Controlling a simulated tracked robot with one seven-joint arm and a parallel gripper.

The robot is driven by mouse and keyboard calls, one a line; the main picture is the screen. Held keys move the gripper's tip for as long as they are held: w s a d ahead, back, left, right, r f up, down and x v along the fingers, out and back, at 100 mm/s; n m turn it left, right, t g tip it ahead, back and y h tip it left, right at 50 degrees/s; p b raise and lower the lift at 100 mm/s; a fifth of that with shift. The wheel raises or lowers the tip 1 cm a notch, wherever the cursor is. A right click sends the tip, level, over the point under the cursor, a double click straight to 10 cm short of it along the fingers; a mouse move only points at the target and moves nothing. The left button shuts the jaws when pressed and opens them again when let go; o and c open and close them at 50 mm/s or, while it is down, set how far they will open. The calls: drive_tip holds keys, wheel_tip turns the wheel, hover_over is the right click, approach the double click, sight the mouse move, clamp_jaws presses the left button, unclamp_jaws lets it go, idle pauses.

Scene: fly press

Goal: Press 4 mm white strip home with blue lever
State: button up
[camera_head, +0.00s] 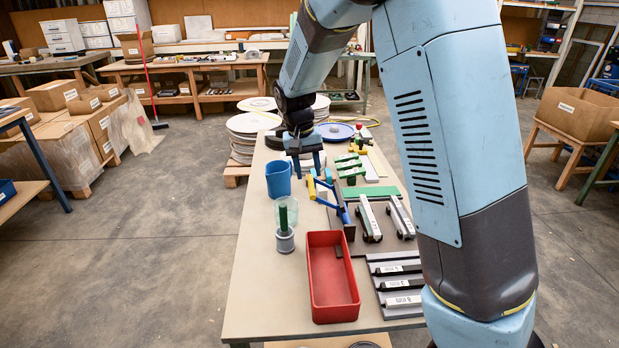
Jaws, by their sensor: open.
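My gripper (307,166) hangs open, fingers down, over the far part of the bench, just right of a blue cup (278,179). A blue lever (341,208) with yellow parts beside it lies a little nearer and to the right; the gripper is apart from it. Several labelled strips lie in a grey rack (388,277) at the near right: a pale one (398,268), a dark one (399,284) and a white one (403,301). Their labels are too small to read, so I cannot tell which is 4 mm. My arm hides the bench's right side.
Green-handled tools (350,168) lie farther back. Two pale bars with dark ends (369,218) lie behind the rack. The bench's left near part (262,291) is bare.

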sight(310, 182)
drive_tip(key=shift+d+f, duration=0.15)
drive_tip(key=shift+f, duration=0.65)
drive_tip(key=shift+d+f, duration=0.1)
drive_tip(key=shift+f, duration=0.65)
drive_tip(key=shift+c, duration=0.3)
clamp_jaws()
